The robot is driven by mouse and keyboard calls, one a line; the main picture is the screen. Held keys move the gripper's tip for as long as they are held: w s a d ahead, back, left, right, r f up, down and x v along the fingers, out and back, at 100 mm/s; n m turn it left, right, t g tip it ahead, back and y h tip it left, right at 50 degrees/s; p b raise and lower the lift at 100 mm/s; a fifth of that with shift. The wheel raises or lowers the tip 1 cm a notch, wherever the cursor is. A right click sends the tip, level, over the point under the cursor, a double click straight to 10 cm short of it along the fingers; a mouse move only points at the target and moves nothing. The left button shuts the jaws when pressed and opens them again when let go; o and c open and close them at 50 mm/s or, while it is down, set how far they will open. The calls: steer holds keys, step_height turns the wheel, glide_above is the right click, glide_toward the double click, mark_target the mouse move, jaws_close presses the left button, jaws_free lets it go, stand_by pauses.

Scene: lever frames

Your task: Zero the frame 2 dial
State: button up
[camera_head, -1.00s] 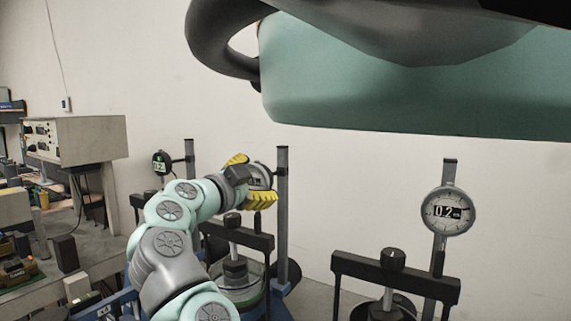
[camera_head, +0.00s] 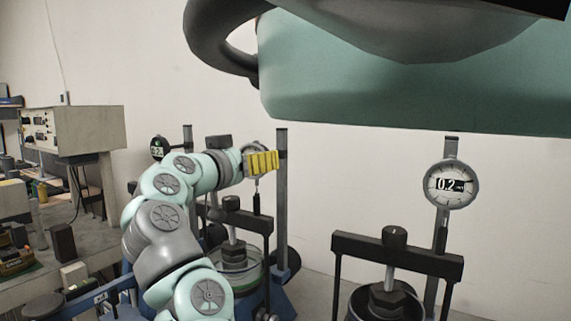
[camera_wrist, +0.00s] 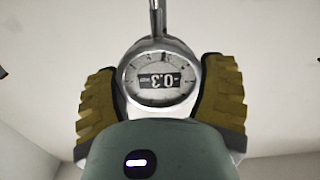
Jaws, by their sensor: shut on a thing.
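My gripper (camera_head: 262,163) is at the middle lever frame, its ribbed yellow fingers shut on the rim of that frame's dial (camera_head: 255,147). The arm hides most of this dial in the head view. In the wrist view, the dial (camera_wrist: 160,92) lies between the two fingers, one on each side of its round case. Its face is upside down there, and its small window seems to read 0.3, perhaps with a minus sign. No frame number is legible.
A right-hand dial (camera_head: 450,184) reads about 0.2 on its post above a black crossbar (camera_head: 396,255). A small dark dial (camera_head: 158,148) stands behind my arm at left. A control box (camera_head: 72,134) and a cluttered bench are farther left.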

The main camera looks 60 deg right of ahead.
steer(key=n+p, duration=0.1)
steer(key=n, duration=0.4)
steer(key=shift+w+r+n+p, duration=0.1)
steer(key=shift+r+n+p, duration=0.05)
steer(key=shift+n+p, duration=0.25)
steer(key=n+p, duration=0.2)
steer(key=n, duration=0.1)
steer(key=shift+n, duration=0.4)
steer(key=shift+n+p, duration=0.8)
steer(key=shift+n, duration=0.1)
steer(key=shift+f, duration=0.2)
steer(key=o, duration=1.1)
steer(key=a, duration=0.7)
steer(key=shift+s+a, duration=0.2)
steer(key=shift+s, duration=0.2)
